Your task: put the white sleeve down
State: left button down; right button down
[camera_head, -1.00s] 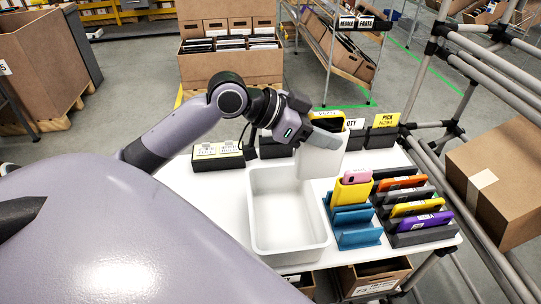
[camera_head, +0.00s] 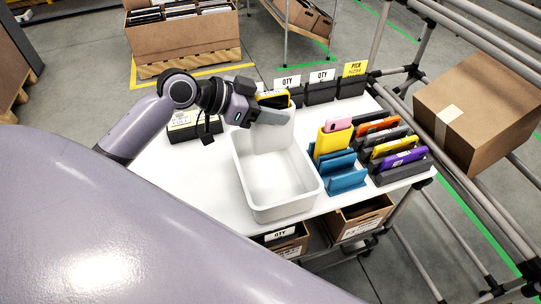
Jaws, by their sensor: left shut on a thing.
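My left gripper (camera_head: 262,116) is shut on the white sleeve (camera_head: 274,138), gripping it near its top edge. The sleeve is a pale flat piece hanging upright below the fingers, at the back part of the white tray (camera_head: 287,212). Its lower part appears to be inside the tray's outline. I cannot tell whether it touches the tray's floor or wall. The tray is otherwise empty and stands on the white table (camera_head: 195,185). My right gripper is not in view.
Right of the tray are a blue holder (camera_head: 345,182) with a yellow and a pink item, and dark racks with orange, yellow and purple (camera_head: 402,158) items. Dark bins with labels (camera_head: 322,88) line the back edge. A carton (camera_head: 480,110) sits on the right rack.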

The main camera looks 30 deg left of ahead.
pick_arm(q)
notch_tip(320, 180, down, 13)
jog(key=shift+b, duration=0.45)
jog(key=shift+f, duration=0.15)
jog(key=c, duration=0.6)
grip_release()
jog(key=v, duration=1.2)
jog(key=shift+s+b, duration=0.1)
jog(key=shift+b, duration=0.3)
